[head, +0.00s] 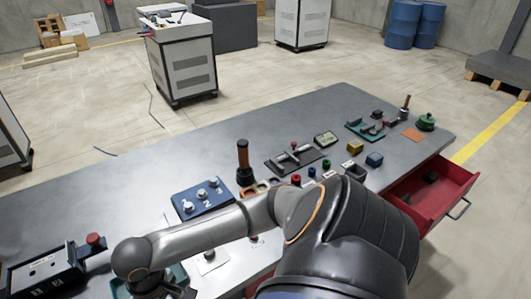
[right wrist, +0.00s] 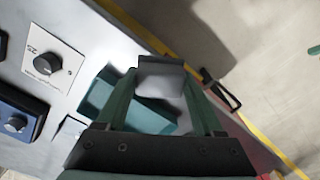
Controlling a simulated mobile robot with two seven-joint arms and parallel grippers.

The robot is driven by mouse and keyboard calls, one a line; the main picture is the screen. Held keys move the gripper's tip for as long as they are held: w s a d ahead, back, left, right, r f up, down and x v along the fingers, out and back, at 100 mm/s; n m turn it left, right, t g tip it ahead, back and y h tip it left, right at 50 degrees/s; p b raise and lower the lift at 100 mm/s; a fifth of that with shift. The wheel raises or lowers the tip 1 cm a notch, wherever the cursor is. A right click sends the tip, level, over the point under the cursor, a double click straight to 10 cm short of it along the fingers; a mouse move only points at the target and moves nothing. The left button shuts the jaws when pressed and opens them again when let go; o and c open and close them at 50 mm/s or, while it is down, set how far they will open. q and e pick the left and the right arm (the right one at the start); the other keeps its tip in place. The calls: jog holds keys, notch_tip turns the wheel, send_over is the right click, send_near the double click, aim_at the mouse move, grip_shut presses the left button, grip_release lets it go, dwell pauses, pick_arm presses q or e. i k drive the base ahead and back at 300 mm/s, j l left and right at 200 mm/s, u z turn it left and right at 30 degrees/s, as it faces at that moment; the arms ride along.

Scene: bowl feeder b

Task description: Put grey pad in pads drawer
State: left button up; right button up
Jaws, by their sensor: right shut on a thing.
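The grey pad (right wrist: 162,82) is in the right wrist view, held between the two green fingers of my right gripper (right wrist: 162,92). The gripper is shut on it, above a teal tray (right wrist: 112,92) near the table edge. In the head view the right arm reaches to the lower left, and the pad cannot be made out. An open red drawer (head: 428,196) juts from the right end of the table, with a dark item inside. A reddish drawer part (right wrist: 246,140) with a dark handle shows in the right wrist view. No drawer label is readable. My left gripper is not in view.
The table's far left part is clear. My right arm covers the front middle.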

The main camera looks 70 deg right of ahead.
aim_at(420, 192)
jog(key=k+l+z, duration=0.1)
jog(key=l+z, duration=0.15)
jog(key=z, duration=0.25)
jog(key=l+z, duration=0.2)
jog(key=z, duration=0.25)
jog(key=l+z, duration=0.25)
jog(key=l, duration=0.15)
jog(key=l+z, duration=0.4)
jog(key=l, duration=0.3)
jog(key=i+l+z, duration=0.15)
jog(key=l, duration=0.3)
jog(key=i+l, duration=0.1)
jog(key=l, duration=0.3)
jog(key=i+l, duration=0.1)
jog(key=l, duration=0.35)
jog(key=i+l, duration=0.1)
jog(key=l, duration=0.3)
jog(key=i+l, duration=0.1)
jog(key=l, duration=0.35)
jog(key=z, duration=0.05)
